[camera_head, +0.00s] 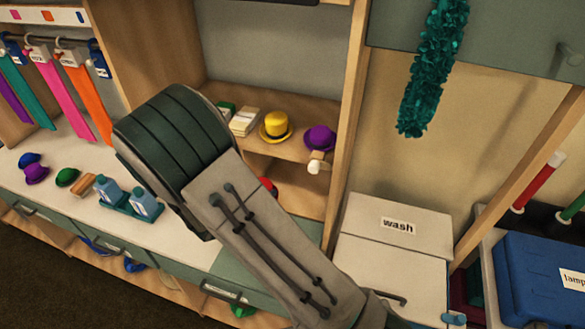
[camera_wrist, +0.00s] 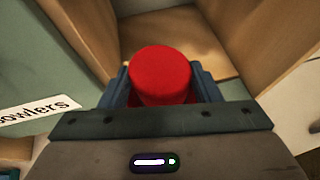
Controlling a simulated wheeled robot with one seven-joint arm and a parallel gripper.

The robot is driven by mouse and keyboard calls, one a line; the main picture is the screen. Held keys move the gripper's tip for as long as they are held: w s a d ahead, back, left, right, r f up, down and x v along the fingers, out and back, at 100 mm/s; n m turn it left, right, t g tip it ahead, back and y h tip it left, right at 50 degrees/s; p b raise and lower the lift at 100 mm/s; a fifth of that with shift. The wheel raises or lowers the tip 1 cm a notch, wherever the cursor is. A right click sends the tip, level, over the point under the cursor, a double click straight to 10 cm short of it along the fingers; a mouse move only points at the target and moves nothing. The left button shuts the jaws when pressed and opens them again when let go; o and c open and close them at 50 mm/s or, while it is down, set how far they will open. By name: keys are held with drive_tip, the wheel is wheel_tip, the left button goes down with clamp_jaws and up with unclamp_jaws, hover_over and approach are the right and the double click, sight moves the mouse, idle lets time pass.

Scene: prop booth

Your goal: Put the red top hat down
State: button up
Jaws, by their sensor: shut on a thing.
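The red top hat (camera_wrist: 160,75) is between the two blue fingers of my gripper (camera_wrist: 160,88) in the wrist view, its round flat crown facing the camera. My gripper is shut on it. Beyond the hat is a wooden compartment (camera_wrist: 205,58) with bare board showing. In the head view only a small red part of the hat (camera_head: 268,186) shows past my arm, in front of the lower shelf opening. My gripper is hidden behind my arm there.
Small hats and blue bottles (camera_head: 145,203) are on the white counter at left. A "wash" bin (camera_head: 398,226) stands right.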

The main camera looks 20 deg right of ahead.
drive_tip(key=x, duration=0.4)
drive_tip(key=w+a+x, duration=0.1)
drive_tip(key=x, duration=0.4)
drive_tip(key=a+f+x, duration=0.1)
drive_tip(key=x, duration=0.3)
drive_tip(key=shift+w+d+f+b, duration=0.1)
drive_tip(key=shift+w+d+b, duration=0.1)
drive_tip(key=shift+w+b, duration=0.15)
drive_tip(key=shift+f+b, duration=0.9)
drive_tip(key=shift+f, duration=1.05)
drive_tip(key=shift+f, duration=0.1)
drive_tip(key=shift+f+b, duration=0.15)
drive_tip(key=shift+b, duration=0.15)
drive_tip(key=o, duration=0.8)
drive_tip(key=shift+c, duration=0.2)
drive_tip(key=shift+r, duration=0.25)
drive_tip(key=b+v, duration=0.1)
drive_tip(key=v, duration=1.1)
drive_tip(key=shift+b, duration=0.4)
